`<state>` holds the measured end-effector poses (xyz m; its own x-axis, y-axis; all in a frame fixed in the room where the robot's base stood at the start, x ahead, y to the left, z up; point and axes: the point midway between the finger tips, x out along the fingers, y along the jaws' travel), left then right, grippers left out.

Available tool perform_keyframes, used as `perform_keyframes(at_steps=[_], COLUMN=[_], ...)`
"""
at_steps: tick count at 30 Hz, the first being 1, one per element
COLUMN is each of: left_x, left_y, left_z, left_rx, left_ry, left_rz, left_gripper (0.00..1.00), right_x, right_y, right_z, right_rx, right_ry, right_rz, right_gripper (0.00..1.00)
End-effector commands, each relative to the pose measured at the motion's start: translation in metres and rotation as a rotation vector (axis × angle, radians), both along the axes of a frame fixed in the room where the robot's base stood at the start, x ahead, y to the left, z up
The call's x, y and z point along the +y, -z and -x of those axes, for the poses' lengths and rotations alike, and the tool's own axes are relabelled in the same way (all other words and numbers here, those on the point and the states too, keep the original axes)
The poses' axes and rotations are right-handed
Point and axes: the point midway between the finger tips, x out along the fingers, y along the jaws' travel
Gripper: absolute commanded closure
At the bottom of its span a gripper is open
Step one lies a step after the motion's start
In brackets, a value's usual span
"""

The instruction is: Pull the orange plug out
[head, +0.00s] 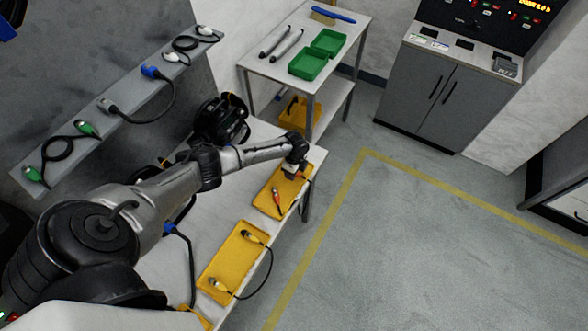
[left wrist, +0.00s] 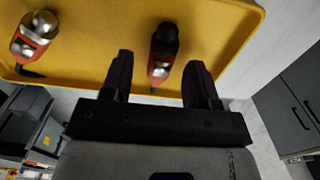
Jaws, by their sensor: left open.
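In the left wrist view, an orange-red plug (left wrist: 161,62) with a black end lies on a yellow tray (left wrist: 95,35). My left gripper (left wrist: 158,70) is open, with a finger on each side of this plug and a gap to each; I cannot tell how high it is above it. A second orange-red plug (left wrist: 35,35) with a metal end lies to the left, outside the fingers. In the head view, my left gripper (head: 294,170) is over the far end of the far yellow tray (head: 262,204), hiding part of it. One orange-red plug (head: 277,197) shows there. My right gripper is not in view.
A nearer yellow tray (head: 227,262) holds yellow-ended plugs on a black cable. A black lamp (head: 222,118) stands behind my arm on the white table. A shelf (head: 128,118) with cabled plugs is at left. A cart with green trays (head: 308,63) stands behind. Floor at right is clear.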

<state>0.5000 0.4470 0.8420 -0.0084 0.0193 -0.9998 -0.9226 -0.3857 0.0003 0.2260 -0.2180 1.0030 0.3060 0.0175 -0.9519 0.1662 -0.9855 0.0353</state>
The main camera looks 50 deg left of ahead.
Motion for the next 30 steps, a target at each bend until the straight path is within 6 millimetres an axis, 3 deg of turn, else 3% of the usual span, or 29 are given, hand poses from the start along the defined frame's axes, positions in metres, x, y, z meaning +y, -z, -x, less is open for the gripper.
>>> perform_keyframes(at_steps=[7,11,24,30], left_x=[0.0,0.001,-0.001,-0.002], left_y=[-0.002,-0.014,-0.096,-0.123], left_z=[0.0,0.0,-0.001,-0.001], left_rx=[0.0,-0.001,-0.003,-0.001], left_ry=[0.0,0.001,0.001,0.0], left_rz=[0.0,0.0,-0.001,0.0], left_gripper=[0.46,0.46,0.46,0.46], right_x=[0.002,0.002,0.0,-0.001], right_y=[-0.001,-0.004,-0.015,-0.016], right_z=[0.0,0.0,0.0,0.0], right_rx=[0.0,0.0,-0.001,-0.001], right_ry=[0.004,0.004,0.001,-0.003], right_rz=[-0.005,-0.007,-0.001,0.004], right_gripper=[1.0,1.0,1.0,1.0])
